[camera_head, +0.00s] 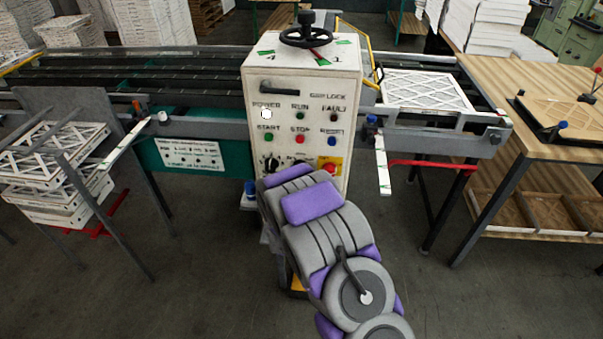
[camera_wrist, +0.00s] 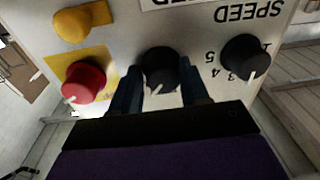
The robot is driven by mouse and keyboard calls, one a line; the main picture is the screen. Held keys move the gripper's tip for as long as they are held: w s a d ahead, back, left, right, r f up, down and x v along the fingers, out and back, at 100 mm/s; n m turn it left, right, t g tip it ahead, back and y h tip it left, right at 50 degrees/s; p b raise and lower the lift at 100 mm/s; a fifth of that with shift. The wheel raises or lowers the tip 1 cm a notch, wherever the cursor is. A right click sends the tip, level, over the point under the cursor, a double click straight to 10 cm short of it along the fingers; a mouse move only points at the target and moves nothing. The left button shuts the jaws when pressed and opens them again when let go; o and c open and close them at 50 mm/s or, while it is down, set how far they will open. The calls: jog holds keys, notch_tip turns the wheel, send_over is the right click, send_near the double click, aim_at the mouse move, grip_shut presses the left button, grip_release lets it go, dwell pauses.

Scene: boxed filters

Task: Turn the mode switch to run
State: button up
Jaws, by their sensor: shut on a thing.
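The control box (camera_head: 315,90) stands in the middle of the head view with its white panel facing me. In the wrist view, which looks upside down, the black middle knob (camera_wrist: 160,66) sits between the two dark fingers of my gripper (camera_wrist: 160,92). The gripper is shut on this knob, and its pale pointer mark points down in the picture, slightly left. Any label for the knob's positions is hidden or out of the picture, so I cannot read its setting. In the head view my arm hides the gripper and the panel's lower part.
A black speed knob (camera_wrist: 245,56) is right of my gripper in the wrist view. A red button (camera_wrist: 84,82) on a yellow plate is close on the left. A handwheel (camera_head: 307,37) tops the box. Conveyor rails (camera_head: 130,75) run behind; a wooden table (camera_head: 535,80) stands right.

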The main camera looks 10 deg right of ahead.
jog(key=shift+a+m, duration=0.2)
jog(key=shift+m, duration=0.1)
dwell(0.4)
jog(key=o, duration=0.9)
jog(key=shift+w+a+f, duration=0.1)
jog(key=shift+w+a, duration=0.05)
jog(key=shift+o, duration=0.2)
jog(key=p+v, duration=0.7)
jog(key=v, duration=1)
jog(key=shift+f, duration=0.1)
